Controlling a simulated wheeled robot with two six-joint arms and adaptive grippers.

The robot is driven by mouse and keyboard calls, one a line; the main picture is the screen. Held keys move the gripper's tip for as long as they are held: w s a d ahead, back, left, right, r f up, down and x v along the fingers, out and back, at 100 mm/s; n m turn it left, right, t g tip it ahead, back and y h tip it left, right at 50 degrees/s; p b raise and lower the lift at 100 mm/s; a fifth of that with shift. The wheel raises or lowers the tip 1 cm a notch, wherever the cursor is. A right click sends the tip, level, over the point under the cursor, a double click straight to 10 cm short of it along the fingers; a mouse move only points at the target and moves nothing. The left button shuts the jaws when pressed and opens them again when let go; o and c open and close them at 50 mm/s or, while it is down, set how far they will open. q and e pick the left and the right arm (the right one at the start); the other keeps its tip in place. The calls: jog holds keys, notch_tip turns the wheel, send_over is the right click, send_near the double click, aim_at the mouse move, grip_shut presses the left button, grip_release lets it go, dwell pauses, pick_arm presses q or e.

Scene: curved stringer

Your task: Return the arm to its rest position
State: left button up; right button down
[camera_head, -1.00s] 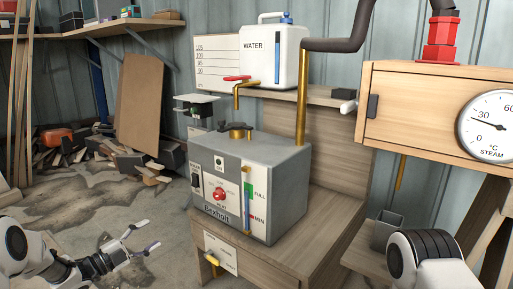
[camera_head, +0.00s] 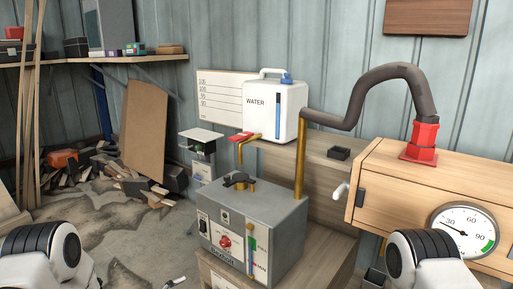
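My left arm (camera_head: 45,250) comes in at the bottom left, with its rounded white and black joint in view. A small pale and dark tip (camera_head: 175,283) at the bottom edge looks like part of my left gripper; the rest is cut off, so its opening cannot be told. My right arm (camera_head: 420,262) shows its matching joint at the bottom right, in front of the wooden steam box (camera_head: 400,190). My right gripper is out of view. I see nothing held.
The grey boiler (camera_head: 265,208) stands on a wooden bench (camera_head: 330,262) between the arms. A white water tank (camera_head: 275,108) sits behind it. A dark hose (camera_head: 385,75) runs to the red fitting (camera_head: 422,138) on the steam box. Floor (camera_head: 125,235) is open at left.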

pick_arm(q)
jog(key=s+d+r+n+g+y+p, duration=0.1)
jog(key=s+n+g+y+p, duration=0.1)
jog(key=s+n+p, duration=0.3)
jog(key=s+d+r+n+g+y+p, duration=0.1)
jog(key=s+r+y+p, duration=0.15)
jog(key=s, duration=0.45)
jog(key=s+a+f+n+g+y, duration=0.1)
jog(key=s+a+n+g, duration=0.1)
jog(key=s, duration=0.7)
jog(key=s+a+n+g+y+p, duration=0.1)
jog(key=s+n+g, duration=0.3)
jog(key=s, duration=0.5)
jog(key=s+a+f+n+g+y+p, duration=0.1)
jog(key=s+a+n+g+y, duration=0.2)
jog(key=s, duration=0.6)
jog(key=shift+a+f+n, duration=0.3)
jog(key=shift+f+n, duration=0.05)
jog(key=shift+n, duration=0.35)
pick_arm(e)
notch_tip(320, 180, up, 14)
pick_arm(q)
jog(key=shift+y, duration=0.25)
pick_arm(e)
jog(key=shift+r, duration=0.1)
pick_arm(q)
jog(key=shift+c, duration=0.3)
